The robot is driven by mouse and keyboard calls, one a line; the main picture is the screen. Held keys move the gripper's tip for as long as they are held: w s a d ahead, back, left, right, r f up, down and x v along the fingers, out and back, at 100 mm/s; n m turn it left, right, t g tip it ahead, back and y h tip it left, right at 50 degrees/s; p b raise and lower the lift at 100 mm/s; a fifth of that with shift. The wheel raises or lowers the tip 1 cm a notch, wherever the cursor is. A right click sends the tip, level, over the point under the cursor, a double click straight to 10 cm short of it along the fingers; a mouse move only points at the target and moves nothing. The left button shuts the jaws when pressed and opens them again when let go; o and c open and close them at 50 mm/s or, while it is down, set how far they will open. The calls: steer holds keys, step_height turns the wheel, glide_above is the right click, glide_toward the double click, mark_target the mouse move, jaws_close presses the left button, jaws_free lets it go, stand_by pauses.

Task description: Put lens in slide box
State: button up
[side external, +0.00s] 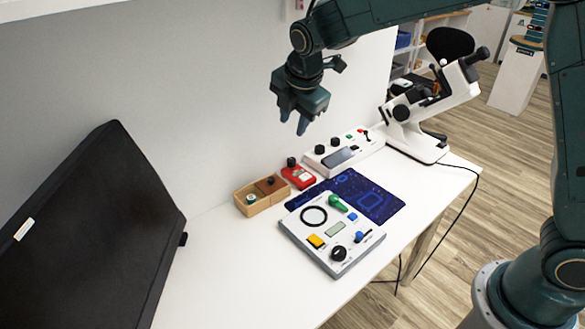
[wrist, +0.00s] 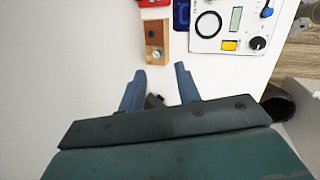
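The small wooden box (side external: 242,207), which looks like the slide box, stands on the white table; it also shows in the wrist view (wrist: 166,56). A brown sliding lid (side external: 273,187) with a dark knob covers its right part. A small round pale thing (side external: 250,198) sits in the uncovered left part; it also shows in the wrist view (wrist: 155,55). It may be the lens, but it is too small to tell. My gripper (side external: 302,124) is above the table and away from the box. Its fingers (wrist: 158,80) are apart, with no held object seen.
A white control panel (side external: 328,263) with knobs and a black ring lies beside the box, over a dark blue mat (side external: 383,208). A red device (side external: 299,177), a long switch box (side external: 352,163) and a white optical instrument (side external: 420,146) stand behind. A black screen (side external: 90,235) is at left.

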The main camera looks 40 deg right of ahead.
steer(key=s+d+r+m+y, duration=0.1)
steer(key=s+d+r+m, duration=0.2)
steer(key=s+r+m, duration=0.35)
steer(key=s+d+r+m, duration=0.3)
steer(key=s+d, duration=0.1)
steer(key=s, duration=0.6)
steer(key=s+d+f+m+t, duration=0.1)
steer(key=s+d+f+m, duration=0.1)
steer(key=s+m, duration=0.8)
steer(key=s, duration=0.6)
steer(key=shift+s+f+y, duration=0.2)
steer(key=shift+f+y, duration=0.1)
steer(key=shift+f, duration=0.05)
